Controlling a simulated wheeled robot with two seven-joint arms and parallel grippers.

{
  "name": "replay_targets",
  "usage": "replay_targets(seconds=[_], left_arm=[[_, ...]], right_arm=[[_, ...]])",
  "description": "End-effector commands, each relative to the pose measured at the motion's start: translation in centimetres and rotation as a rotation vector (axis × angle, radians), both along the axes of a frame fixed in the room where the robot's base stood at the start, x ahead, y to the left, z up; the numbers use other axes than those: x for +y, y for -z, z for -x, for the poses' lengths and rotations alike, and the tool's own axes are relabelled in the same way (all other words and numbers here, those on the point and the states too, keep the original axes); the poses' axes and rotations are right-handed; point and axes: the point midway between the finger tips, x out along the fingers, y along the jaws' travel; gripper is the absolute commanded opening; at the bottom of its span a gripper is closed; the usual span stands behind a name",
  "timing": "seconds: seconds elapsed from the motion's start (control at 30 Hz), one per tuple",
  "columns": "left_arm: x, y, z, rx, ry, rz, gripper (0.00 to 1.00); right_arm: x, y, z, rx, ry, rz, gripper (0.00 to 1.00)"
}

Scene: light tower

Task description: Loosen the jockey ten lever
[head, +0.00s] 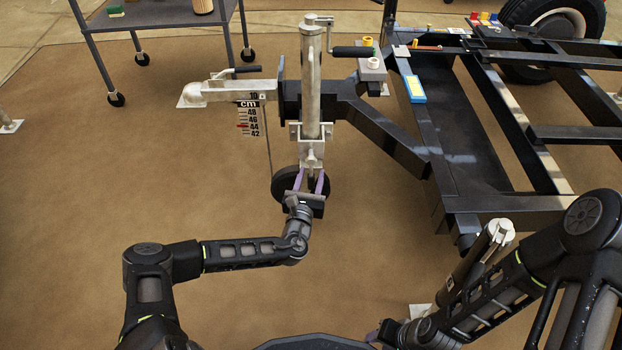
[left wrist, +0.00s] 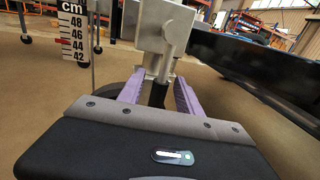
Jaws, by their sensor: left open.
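The jockey wheel's pale metal tube (head: 310,85) stands upright in a clamp block (head: 312,153) on the trailer's drawbar. A short dark lever (left wrist: 160,93) hangs below the clamp's round boss (left wrist: 171,27) in the left wrist view. My left gripper (head: 311,181) is open, with its purple fingers on either side of the lever. It also shows in the left wrist view (left wrist: 158,95). I cannot tell whether either finger touches the lever. The black wheel (head: 287,184) is behind the gripper, partly hidden. My right gripper (head: 374,335) is low in the head view, mostly hidden.
A cm height scale (head: 248,120) hangs left of the clamp, below the coupling (head: 200,94). The black trailer frame (head: 465,150) fills the right. A crank handle (head: 350,51) tops the tube. A wheeled trolley (head: 160,18) stands behind.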

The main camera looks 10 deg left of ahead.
Motion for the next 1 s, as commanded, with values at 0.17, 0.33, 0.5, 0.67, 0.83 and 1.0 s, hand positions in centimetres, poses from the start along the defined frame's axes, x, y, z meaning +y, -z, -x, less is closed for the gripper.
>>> replay_targets(seconds=[0.17,0.33,0.5,0.67,0.83,1.0], left_arm=[[0.00,-0.03,0.02,0.000,0.000,0.000,0.38],[0.00,-0.03,0.04,0.000,0.000,0.000,0.24],[0.00,-0.03,0.04,0.000,0.000,0.000,0.10],[0.01,-0.02,0.04,0.000,0.000,0.000,0.00],[0.01,-0.02,0.05,0.000,-0.001,0.000,0.00],[0.02,-0.01,0.05,0.000,-0.001,0.000,0.00]], right_arm=[[0.01,-0.06,-0.02,0.000,0.000,0.000,0.36],[0.00,-0.05,-0.01,0.000,0.000,0.000,0.36],[0.00,-0.05,-0.01,0.000,0.000,0.000,0.36],[-0.01,-0.06,0.00,0.000,0.000,0.000,0.36],[-0.01,-0.06,0.00,0.000,0.000,0.000,0.36],[0.00,-0.06,0.00,0.000,0.000,0.000,0.36]])
